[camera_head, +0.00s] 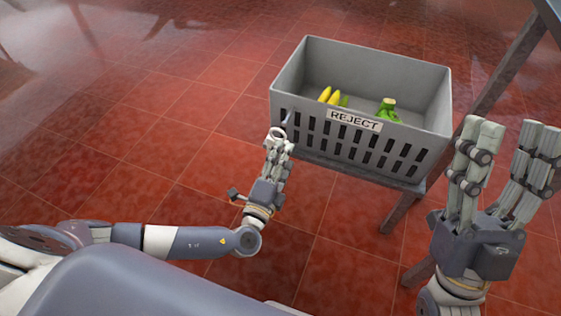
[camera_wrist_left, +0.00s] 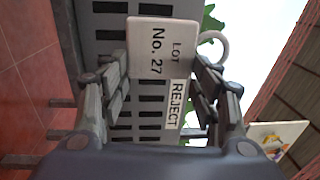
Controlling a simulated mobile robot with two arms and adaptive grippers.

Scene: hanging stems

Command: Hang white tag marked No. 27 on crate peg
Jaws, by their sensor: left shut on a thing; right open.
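My left gripper (camera_head: 279,144) is shut on the white tag marked LOT No. 27 (camera_wrist_left: 160,48), whose face shows in the left wrist view between the fingers (camera_wrist_left: 161,80). The tag's white ring (camera_wrist_left: 214,46) sticks out past the fingers. In the head view the ring (camera_head: 277,131) is just below and left of a small grey peg (camera_head: 288,118) on the crate's front left. Whether ring and peg touch, I cannot tell. The grey slotted crate (camera_head: 400,141) bears a REJECT label (camera_head: 354,121). My right gripper (camera_head: 508,140) is open and empty, right of the crate.
The crate holds yellow fruit (camera_head: 326,95) and something green (camera_head: 389,110). It rests on a grey stand with legs (camera_head: 402,207). A grey post (camera_head: 508,70) slopes behind it on the right. The red tiled floor (camera_head: 150,120) on the left is clear.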

